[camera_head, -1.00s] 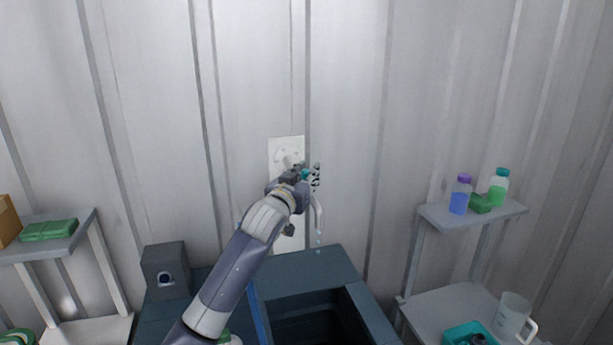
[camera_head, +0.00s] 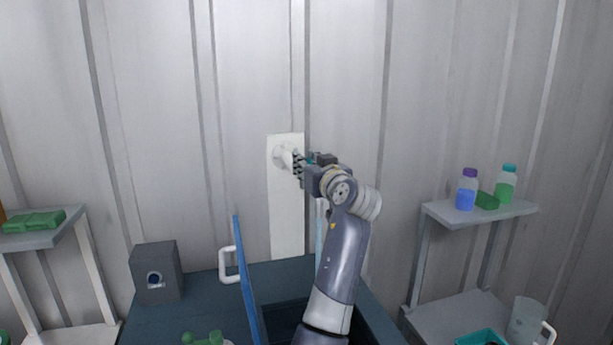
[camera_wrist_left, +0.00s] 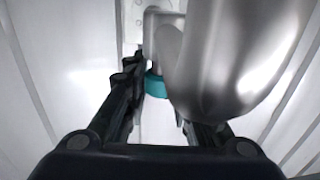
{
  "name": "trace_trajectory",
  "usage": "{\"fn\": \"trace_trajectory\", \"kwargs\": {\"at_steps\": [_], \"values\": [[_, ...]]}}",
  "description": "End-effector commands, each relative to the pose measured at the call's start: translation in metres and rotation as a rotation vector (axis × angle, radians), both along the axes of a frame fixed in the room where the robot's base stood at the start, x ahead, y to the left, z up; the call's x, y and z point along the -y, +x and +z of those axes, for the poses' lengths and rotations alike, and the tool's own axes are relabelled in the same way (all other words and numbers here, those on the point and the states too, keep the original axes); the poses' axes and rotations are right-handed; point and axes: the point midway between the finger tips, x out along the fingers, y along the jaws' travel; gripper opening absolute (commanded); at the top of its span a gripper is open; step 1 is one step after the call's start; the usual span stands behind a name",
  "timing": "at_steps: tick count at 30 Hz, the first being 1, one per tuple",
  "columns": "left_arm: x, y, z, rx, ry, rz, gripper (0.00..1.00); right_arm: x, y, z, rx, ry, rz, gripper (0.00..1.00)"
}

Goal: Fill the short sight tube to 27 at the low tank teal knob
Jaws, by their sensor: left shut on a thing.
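A white plate (camera_head: 285,215) is fixed to the corrugated wall with a tap on it. The tap's teal knob (camera_head: 309,161) is mostly hidden by my left gripper (camera_head: 303,166). In the left wrist view the teal knob (camera_wrist_left: 155,85) sits between the fingers of my left gripper (camera_wrist_left: 158,105), beside a large shiny metal pipe (camera_wrist_left: 225,60). The left gripper is shut on the knob. A pale bluish vertical streak, likely water (camera_head: 321,240), shows below the gripper, partly behind my arm. I cannot make out a sight tube or a scale reading. My right gripper is not in view.
A jug (camera_head: 526,322) stands lower right.

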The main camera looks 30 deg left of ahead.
Motion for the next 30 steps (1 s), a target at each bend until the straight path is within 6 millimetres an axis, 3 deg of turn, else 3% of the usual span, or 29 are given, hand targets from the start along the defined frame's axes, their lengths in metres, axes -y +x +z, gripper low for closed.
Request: {"fn": "trace_trajectory", "kwargs": {"at_steps": [6, 20, 21, 23, 30], "values": [[0.0012, 0.0004, -0.0006, -0.001, 0.003, 0.048, 0.00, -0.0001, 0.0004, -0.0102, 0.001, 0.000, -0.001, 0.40], [0.0011, -0.0003, 0.0016, 0.001, 0.004, 0.058, 0.00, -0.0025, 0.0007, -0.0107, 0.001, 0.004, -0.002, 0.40], [0.0010, -0.0003, 0.0016, 0.001, 0.004, 0.058, 0.30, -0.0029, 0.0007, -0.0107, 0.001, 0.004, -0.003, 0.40], [0.0010, -0.0003, 0.0016, 0.001, 0.004, 0.058, 0.44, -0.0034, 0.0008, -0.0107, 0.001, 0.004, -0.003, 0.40], [0.0006, -0.0005, 0.0011, 0.001, 0.003, 0.059, 0.45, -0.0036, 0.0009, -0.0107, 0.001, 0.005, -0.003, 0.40]]}}
